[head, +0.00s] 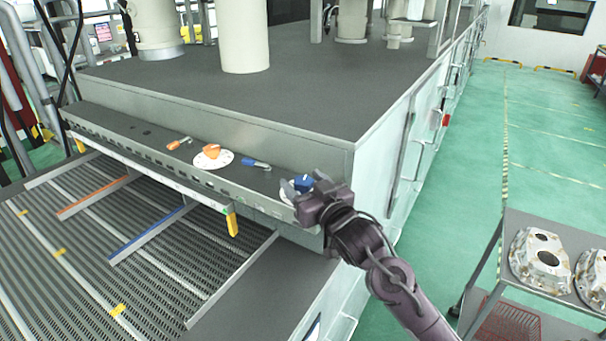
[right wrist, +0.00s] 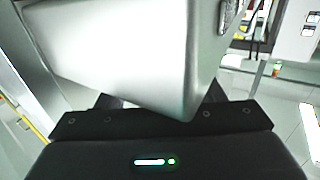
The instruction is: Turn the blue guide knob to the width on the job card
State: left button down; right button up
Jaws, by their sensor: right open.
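The blue guide knob (head: 304,182) stands on the ledge at the front of the machine, near its right corner. A white dial (head: 286,190) shows partly beneath it. My right gripper (head: 294,187) is open at this knob, its fingers reaching close to it. The gripper covers part of the knob and dial, so I cannot tell whether they touch or read the setting. In the right wrist view a large pale grey metal surface (right wrist: 120,50) hides the fingertips and the knob. My left gripper is out of view. I see no readable job card.
An orange knob (head: 211,151) on a white dial, an orange lever (head: 179,143) and a blue lever (head: 256,164) share the ledge. Orange (head: 92,198) and blue (head: 150,232) guide rails lie over the conveyor. A trolley with castings (head: 540,255) stands right. Green floor is free behind it.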

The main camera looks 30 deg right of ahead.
jog(key=shift+w, duration=0.35)
jog(key=c, duration=1)
jog(key=shift+o, duration=0.2)
jog(key=shift+d+n+y, duration=0.1)
jog(key=shift+n+y, duration=0.5)
jog(key=shift+y, duration=0.2)
jog(key=shift+n+g+y, duration=0.3)
jog(key=shift+n+y, duration=0.6)
jog(key=shift+y, duration=0.6)
jog(key=o, duration=1)
jog(key=shift+c, duration=0.2)
